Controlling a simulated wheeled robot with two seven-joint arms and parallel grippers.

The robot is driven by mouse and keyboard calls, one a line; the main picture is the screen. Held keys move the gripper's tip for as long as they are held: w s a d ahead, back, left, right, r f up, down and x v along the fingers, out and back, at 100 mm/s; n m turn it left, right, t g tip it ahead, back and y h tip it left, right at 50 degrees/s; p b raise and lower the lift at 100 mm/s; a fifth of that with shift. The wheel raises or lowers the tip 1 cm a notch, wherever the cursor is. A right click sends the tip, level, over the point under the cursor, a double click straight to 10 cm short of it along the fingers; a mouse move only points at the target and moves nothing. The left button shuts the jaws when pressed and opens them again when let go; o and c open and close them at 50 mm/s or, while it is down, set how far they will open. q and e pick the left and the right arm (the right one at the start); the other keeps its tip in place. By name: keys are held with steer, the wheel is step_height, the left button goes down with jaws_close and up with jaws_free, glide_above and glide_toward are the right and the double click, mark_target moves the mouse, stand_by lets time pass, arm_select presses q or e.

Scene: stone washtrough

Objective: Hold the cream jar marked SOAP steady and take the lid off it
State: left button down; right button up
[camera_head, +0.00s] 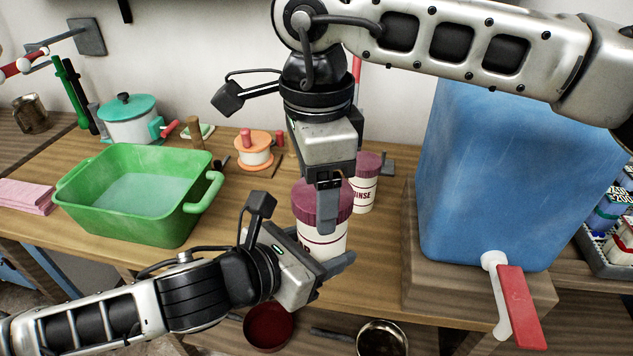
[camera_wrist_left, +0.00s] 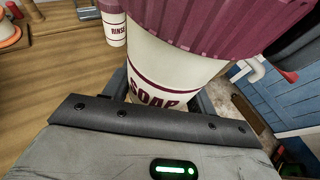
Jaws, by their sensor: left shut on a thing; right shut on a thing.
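The cream SOAP jar (camera_head: 322,243) stands upright near the table's front edge in the head view. Its purple ribbed lid (camera_head: 306,203) sits on top. In the left wrist view, the jar (camera_wrist_left: 178,75) shows the word SOAP, and the lid (camera_wrist_left: 225,25) fills the upper part. My left gripper (camera_head: 325,270) is shut around the jar's lower body from the front left. My right gripper (camera_head: 328,205) comes down from above and is shut on the lid. Its far finger is hidden. No gap shows between lid and jar.
A second jar (camera_head: 363,190), marked RINSE, stands close behind. A green basin (camera_head: 130,225) of water is at left. A blue water container (camera_head: 500,180) with a red-handled tap (camera_head: 520,305) stands on a wooden block at right. Bowls sit on a lower shelf.

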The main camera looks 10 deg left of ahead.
arm_select(q)
steer(key=shift+w+a, duration=0.2)
arm_select(e)
steer(key=shift+s, duration=0.15)
steer(key=shift+r, duration=0.1)
arm_select(q)
steer(key=shift+f, duration=0.1)
arm_select(e)
steer(key=shift+r, duration=0.75)
arm_select(q)
steer(key=shift+s, duration=0.1)
arm_select(e)
steer(key=shift+r, duration=0.3)
arm_select(q)
steer(key=shift+d, duration=0.1)
